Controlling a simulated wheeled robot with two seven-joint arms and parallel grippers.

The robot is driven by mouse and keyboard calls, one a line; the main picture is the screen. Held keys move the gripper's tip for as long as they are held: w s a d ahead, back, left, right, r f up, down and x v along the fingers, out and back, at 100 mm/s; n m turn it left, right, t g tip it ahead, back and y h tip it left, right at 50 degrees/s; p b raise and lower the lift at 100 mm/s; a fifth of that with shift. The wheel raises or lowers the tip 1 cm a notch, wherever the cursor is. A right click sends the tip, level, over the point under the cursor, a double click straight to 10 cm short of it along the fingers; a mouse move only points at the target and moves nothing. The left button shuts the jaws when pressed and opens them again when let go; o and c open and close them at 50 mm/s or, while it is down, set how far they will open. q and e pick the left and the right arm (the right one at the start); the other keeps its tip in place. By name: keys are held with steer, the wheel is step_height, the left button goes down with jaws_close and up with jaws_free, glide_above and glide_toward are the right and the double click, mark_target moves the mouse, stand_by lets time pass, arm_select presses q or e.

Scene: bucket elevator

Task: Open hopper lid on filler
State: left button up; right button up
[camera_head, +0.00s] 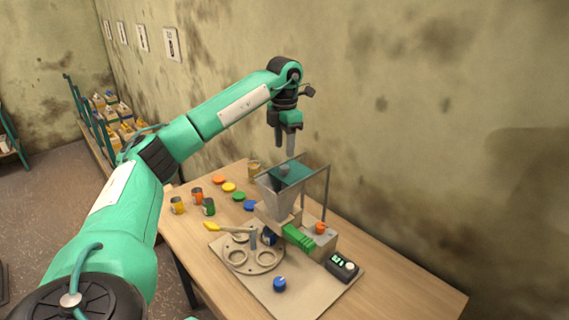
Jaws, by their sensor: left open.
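The filler (281,203) stands on the wooden table, with a grey funnel-shaped hopper held in a thin frame. A flat green hopper lid (291,174) lies across the top of the hopper and looks closed. A small grey knob (284,169) sits on the lid. My left gripper (285,147) hangs fingers down just above the lid and knob, apart from them as far as I can tell. It is open and nothing shows between its fingers. My right gripper is not in view.
Several colored lids (228,187) and small cans (208,206) stand on the table left of the filler. A round holder plate (252,262), a blue-topped jar (279,284) and a control box (341,267) are in front. A stained wall rises behind.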

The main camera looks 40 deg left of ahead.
mark_target(285, 167)
arm_select(q)
step_height(285, 167, down, 7)
steer(key=shift+r+p, duration=0.2)
steer(key=shift+p, duration=0.3)
jaws_close()
